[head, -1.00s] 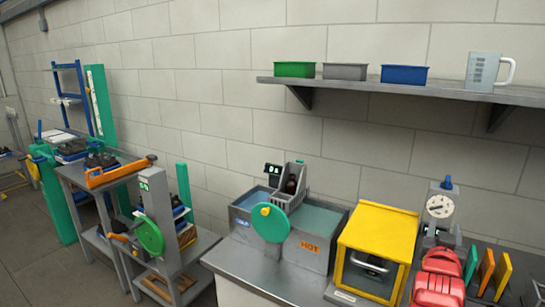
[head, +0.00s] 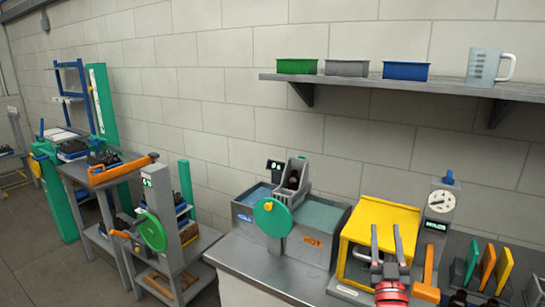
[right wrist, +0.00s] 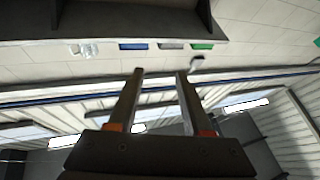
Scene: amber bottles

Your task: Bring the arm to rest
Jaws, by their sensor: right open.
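My right gripper (head: 386,228) stands upright in front of the yellow box (head: 362,212) at the lower right of the head view. Its two grey fingers point up and are apart, with nothing between them. The red part of my arm shows just below it. In the right wrist view the gripper (right wrist: 159,72) is also open and empty, its fingers reaching toward the wall and shelf. My left gripper is not in view.
A grey bath (head: 300,250) with a green wheel (head: 273,217) and a basket (head: 296,172) holding something dark stands left of the yellow box. A dial station (head: 440,204) and coloured upright panels (head: 488,266) stand right. Bins and a jug (head: 485,66) sit on the shelf (head: 400,84).

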